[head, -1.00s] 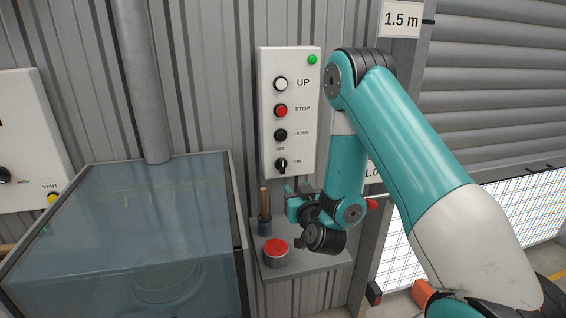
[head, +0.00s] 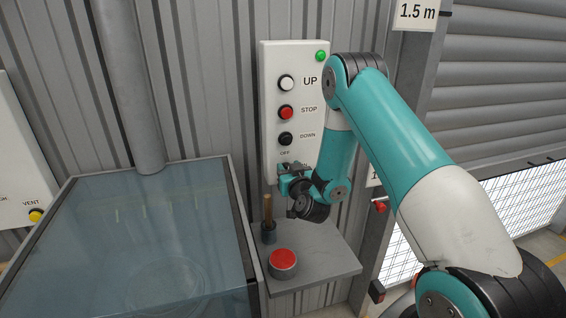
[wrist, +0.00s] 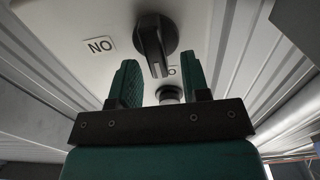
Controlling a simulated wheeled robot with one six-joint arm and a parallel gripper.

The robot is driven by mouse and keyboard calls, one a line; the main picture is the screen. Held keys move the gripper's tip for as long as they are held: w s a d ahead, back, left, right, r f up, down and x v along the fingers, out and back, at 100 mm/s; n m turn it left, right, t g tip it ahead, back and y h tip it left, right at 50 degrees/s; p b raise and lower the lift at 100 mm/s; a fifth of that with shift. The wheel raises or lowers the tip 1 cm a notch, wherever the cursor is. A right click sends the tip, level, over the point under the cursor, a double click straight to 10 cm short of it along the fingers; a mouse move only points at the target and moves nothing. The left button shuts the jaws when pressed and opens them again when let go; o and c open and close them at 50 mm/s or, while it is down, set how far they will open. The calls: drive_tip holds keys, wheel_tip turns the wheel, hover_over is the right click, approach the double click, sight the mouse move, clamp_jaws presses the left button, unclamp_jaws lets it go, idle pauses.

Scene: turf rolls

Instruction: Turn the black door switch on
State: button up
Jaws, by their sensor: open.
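The black door switch (wrist: 155,38) is a round knob with a raised bar handle on the white control panel (head: 272,60). In the wrist view its handle lies roughly up and down the picture, with the lower end near a partly hidden label. The ON label (wrist: 100,45) appears upside down to its left. My gripper (wrist: 161,66) is open and empty, its two green fingers apart with the switch just beyond their tips. In the head view my gripper (head: 286,170) is at the panel's lower end and mostly hides the switch. Contact cannot be told.
Above the switch are the DOWN button (head: 285,139), red STOP button (head: 286,112) and white UP button (head: 286,83). Below, a grey shelf (head: 325,268) holds a red button (head: 283,260) and a wooden-handled tool (head: 268,212). A glass-topped tank (head: 130,240) stands left.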

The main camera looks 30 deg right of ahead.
drive_tip(key=shift+w+d, duration=0.15)
drive_tip(key=shift+w, duration=0.25)
drive_tip(key=shift+c, duration=0.4)
clamp_jaws()
